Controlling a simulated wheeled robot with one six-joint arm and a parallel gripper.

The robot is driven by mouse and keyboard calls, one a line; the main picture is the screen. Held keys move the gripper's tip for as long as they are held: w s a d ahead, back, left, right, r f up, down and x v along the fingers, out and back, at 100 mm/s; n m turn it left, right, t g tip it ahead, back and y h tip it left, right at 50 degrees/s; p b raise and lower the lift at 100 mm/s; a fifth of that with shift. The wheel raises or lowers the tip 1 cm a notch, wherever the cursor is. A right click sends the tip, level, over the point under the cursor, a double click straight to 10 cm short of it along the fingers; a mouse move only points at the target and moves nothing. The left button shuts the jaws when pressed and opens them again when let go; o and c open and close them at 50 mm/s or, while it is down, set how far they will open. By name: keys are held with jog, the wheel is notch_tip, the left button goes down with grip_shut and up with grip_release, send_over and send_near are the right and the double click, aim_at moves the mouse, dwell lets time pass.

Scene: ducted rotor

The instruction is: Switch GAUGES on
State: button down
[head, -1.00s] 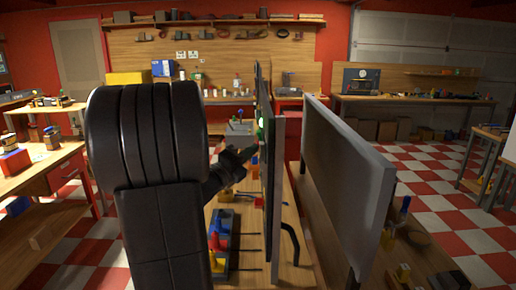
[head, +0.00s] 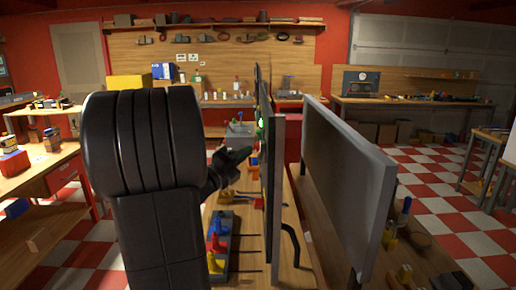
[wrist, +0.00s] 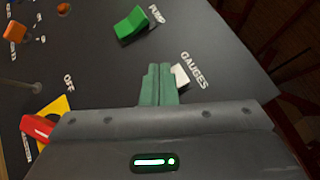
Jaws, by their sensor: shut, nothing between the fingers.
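The GAUGES switch (wrist: 181,76) is a small white rocker on a dark panel (wrist: 225,75), beside its white GAUGES label (wrist: 195,70). My gripper (wrist: 159,68) has its green fingers together and empty. In the wrist view the fingertips lie just left of the white rocker and cover part of it; I cannot tell whether they touch it. In the head view my gripper (head: 246,153) points at the upright panel (head: 274,190), seen nearly edge-on, so the switch face is hidden there.
A green PUMP rocker (wrist: 131,25) sits above on the panel. A red lever on a yellow plate (wrist: 50,118) marked OFF and an orange control (wrist: 15,30) are to the left. A second grey panel (head: 345,180) stands at the right.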

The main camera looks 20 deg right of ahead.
jog(key=a+b, duration=0.1)
jog(key=a+f+b, duration=0.1)
jog(key=a, duration=0.1)
jog(key=w+a+f+b, duration=0.1)
jog(key=shift+w+a, duration=0.1)
jog(key=shift+a, duration=0.1)
jog(key=shift+d, duration=0.1)
dwell(0.4)
jog(key=p, duration=0.1)
jog(key=d+r+p, duration=0.1)
jog(key=p, duration=0.1)
jog(key=shift+s+d, duration=0.2)
jog(key=shift+d, duration=0.05)
jog(key=p, duration=0.3)
jog(key=shift+d+r+p, duration=0.15)
jog(key=shift+p, duration=0.15)
